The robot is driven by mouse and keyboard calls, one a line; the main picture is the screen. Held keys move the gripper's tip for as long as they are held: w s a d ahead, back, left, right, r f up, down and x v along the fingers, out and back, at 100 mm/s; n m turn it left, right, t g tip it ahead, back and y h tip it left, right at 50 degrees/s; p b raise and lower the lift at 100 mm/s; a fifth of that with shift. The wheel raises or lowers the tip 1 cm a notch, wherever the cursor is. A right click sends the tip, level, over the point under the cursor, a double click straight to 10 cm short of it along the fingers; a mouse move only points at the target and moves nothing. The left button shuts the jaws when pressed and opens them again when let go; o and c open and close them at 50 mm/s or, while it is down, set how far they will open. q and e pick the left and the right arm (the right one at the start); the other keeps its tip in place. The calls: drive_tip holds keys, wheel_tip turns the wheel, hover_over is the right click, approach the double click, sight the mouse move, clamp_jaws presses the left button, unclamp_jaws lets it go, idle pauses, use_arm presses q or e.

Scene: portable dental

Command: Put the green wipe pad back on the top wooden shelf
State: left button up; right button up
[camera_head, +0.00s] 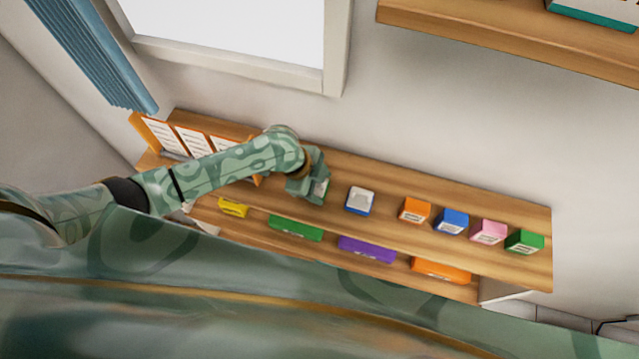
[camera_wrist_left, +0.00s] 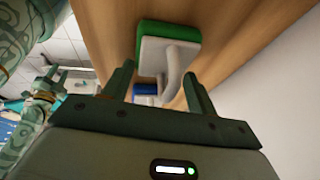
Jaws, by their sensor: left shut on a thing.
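The green wipe pad (camera_wrist_left: 168,48) shows in the left wrist view as a green block with a white face and a white curled tab. The tab lies between the fingers of my left gripper (camera_wrist_left: 158,88), which is shut on the pad. In the head view my left gripper (camera_head: 315,190) is at the top wooden shelf (camera_head: 430,185), left of a white and blue pad (camera_head: 360,200). The gripper mostly hides the green pad there. I cannot tell whether the pad touches the shelf. Another green-patterned gripper, apparently my right, is small at the left of the wrist view (camera_wrist_left: 50,80).
Orange (camera_head: 414,210), blue (camera_head: 451,221), pink (camera_head: 488,232) and green (camera_head: 525,241) packs line the shelf to the right. White cards in orange holders (camera_head: 190,140) stand at its left end. Several coloured packs lie on the lower shelf (camera_head: 335,240). A higher wall shelf (camera_head: 500,35) is at the upper right.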

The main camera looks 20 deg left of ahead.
use_arm(q)
drive_tip(key=o, duration=0.9)
drive_tip(key=p+v, duration=0.1)
drive_tip(key=v, duration=1.1)
drive_tip(key=shift+p, duration=0.4)
